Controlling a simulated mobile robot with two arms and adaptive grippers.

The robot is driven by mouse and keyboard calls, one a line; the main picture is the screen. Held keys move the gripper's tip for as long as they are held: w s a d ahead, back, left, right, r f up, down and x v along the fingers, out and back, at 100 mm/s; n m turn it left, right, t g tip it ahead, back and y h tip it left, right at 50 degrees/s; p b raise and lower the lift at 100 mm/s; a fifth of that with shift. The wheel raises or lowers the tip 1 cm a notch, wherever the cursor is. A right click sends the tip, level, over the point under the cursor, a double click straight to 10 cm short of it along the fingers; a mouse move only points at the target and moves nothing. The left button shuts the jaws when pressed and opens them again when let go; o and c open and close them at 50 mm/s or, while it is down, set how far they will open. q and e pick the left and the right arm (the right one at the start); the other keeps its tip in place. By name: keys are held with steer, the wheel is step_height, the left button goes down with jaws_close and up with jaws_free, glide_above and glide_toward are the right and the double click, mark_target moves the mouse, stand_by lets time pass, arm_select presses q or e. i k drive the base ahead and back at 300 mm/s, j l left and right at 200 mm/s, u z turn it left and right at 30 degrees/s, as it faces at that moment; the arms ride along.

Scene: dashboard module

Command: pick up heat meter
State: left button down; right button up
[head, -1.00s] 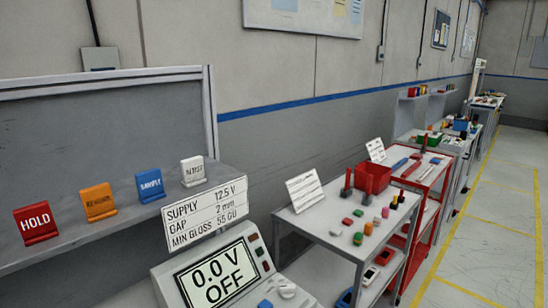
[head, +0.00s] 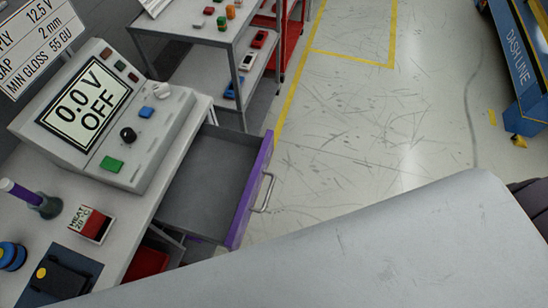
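The heat meter (head: 90,224) is a small box with a white face marked HEAT 20 °C and a dark red lower part. It stands on the grey bench top (head: 126,231) at the lower left of the head view. It is just right of a purple-handled tool in a dark holder (head: 45,206) and in front of the power supply (head: 98,118), which reads 0.0 V OFF. Neither of my grippers shows in this view.
An open, empty drawer (head: 208,182) with a purple front juts from the bench to the right of the heat meter. A dark case (head: 62,278) and blue round pieces (head: 11,256) lie nearby. A large pale grey surface covers the lower right.

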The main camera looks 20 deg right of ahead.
mark_target(87, 221)
steer(key=l+z, duration=0.15)
steer(key=j+u, duration=0.15)
steer(key=u, duration=1.35)
